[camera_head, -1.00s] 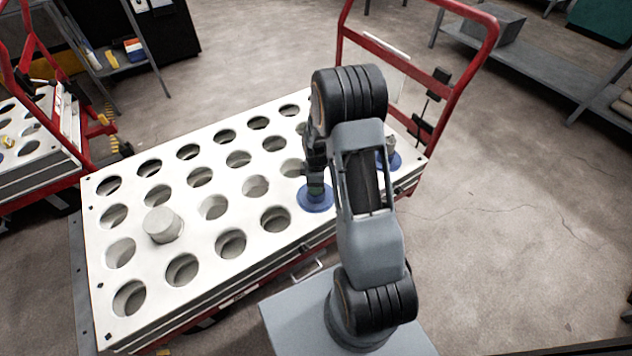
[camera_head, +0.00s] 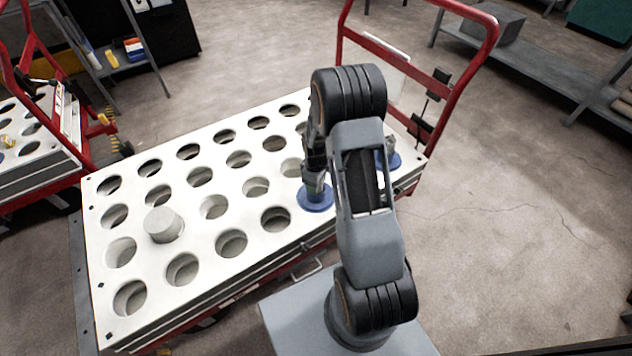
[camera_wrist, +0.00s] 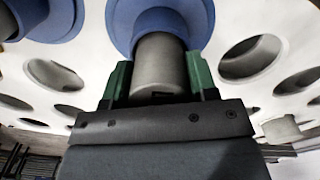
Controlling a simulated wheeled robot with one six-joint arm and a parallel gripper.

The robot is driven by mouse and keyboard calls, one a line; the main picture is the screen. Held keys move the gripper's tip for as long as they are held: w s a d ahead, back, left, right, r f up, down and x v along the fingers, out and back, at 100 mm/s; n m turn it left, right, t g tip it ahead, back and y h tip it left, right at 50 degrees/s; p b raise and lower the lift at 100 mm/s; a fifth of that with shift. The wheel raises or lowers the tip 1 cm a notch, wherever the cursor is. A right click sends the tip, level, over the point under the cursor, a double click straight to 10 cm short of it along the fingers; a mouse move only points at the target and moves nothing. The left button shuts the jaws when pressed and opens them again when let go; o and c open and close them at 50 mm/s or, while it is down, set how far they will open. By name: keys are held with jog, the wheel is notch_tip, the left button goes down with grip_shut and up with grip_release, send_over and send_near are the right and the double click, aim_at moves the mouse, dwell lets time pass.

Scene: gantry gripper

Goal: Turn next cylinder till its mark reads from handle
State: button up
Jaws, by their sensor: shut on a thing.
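A grey cylinder with a blue flange (camera_head: 315,199) stands in a hole near the front right of the white holed plate (camera_head: 205,150). In the wrist view my gripper (camera_wrist: 158,78) is shut on this grey cylinder (camera_wrist: 160,62), with a green finger pad on each side. A small dark mark (camera_wrist: 160,94) shows low on the cylinder, close to the gripper body. A second blue-flanged cylinder (camera_head: 392,160) stands farther right, partly hidden by my arm. The cart's red handle (camera_head: 420,70) rises at the far right end.
A pale plain cylinder (camera_head: 163,225) sits on the left part of the plate, and it also shows in the wrist view (camera_wrist: 281,130). Several holes are empty. Another red cart (camera_head: 35,140) stands at left. Shelving (camera_head: 540,60) is at back right; the floor right of the cart is clear.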

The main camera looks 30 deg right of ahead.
jog(key=shift+m, duration=0.7)
jog(key=o, duration=1.3)
jog(key=s+a+r+m+t+p, duration=0.15)
jog(key=r+p, duration=0.45)
jog(key=r, duration=0.7)
jog(key=s+a+r+p, duration=0.25)
jog(key=r+p, duration=0.25)
jog(key=r, duration=0.7)
jog(key=s+a+r+m+p, duration=0.1)
jog(key=s+a+r+p, duration=0.15)
jog(key=r+p, duration=0.7)
jog(key=s+a+r+m+t+p, duration=0.1)
jog(key=s+r, duration=0.3)
jog(key=r, duration=0.4)
jog(key=s+a+r+m+t+p, duration=0.1)
jog(key=s+r+p, duration=0.3)
jog(key=r, duration=0.5)
jog(key=shift+s+a+r+m, duration=0.3)
jog(key=shift+s+a+m, duration=0.35)
jog(key=shift+s+m, duration=0.15)
